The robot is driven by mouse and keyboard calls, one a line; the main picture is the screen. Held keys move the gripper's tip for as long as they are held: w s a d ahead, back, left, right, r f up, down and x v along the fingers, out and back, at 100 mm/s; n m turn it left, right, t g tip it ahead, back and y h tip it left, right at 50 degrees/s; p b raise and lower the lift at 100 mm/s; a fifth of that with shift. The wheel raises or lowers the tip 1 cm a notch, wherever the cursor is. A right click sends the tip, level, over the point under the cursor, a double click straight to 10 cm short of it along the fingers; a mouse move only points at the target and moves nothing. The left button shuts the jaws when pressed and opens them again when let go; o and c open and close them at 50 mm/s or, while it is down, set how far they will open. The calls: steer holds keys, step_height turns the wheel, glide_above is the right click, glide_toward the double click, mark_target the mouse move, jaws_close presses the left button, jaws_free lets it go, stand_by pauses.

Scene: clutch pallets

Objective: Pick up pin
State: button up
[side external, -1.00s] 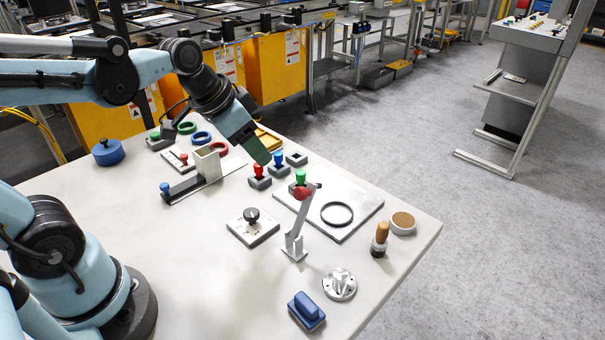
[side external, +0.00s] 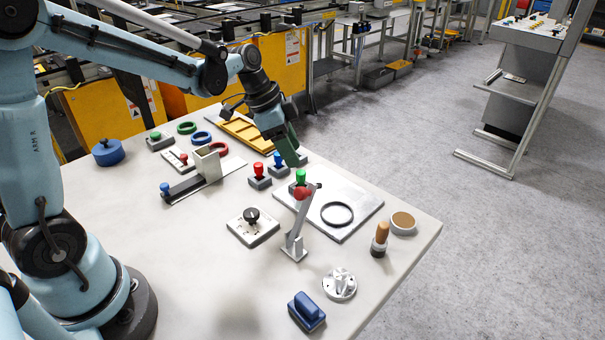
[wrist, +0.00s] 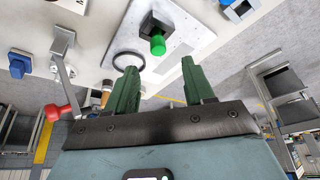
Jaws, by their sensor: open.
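A green-topped pin (side external: 300,176) stands in a dark block on the light metal plate (side external: 364,209). It also shows in the wrist view (wrist: 158,46), centred ahead of the fingertips. A red pin (side external: 258,170) and a blue pin (side external: 278,160) stand in grey blocks to its left. My gripper (side external: 293,160) is close above and behind the green pin in the side view, tilted downward. In the wrist view its two green fingers (wrist: 160,66) are spread with nothing between them.
A grey lever with a red knob (side external: 301,193) rises just in front of the green pin. A black ring (side external: 336,213) lies on the plate. A wooden-handled tool (side external: 380,238) and a round cork-topped dish (side external: 403,223) stand at right.

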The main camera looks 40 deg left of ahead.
mark_target(301, 172)
steer(key=shift+s+x, duration=0.2)
steer(key=shift+x, duration=3.35)
steer(key=shift+a+f, duration=0.1)
jaws_close()
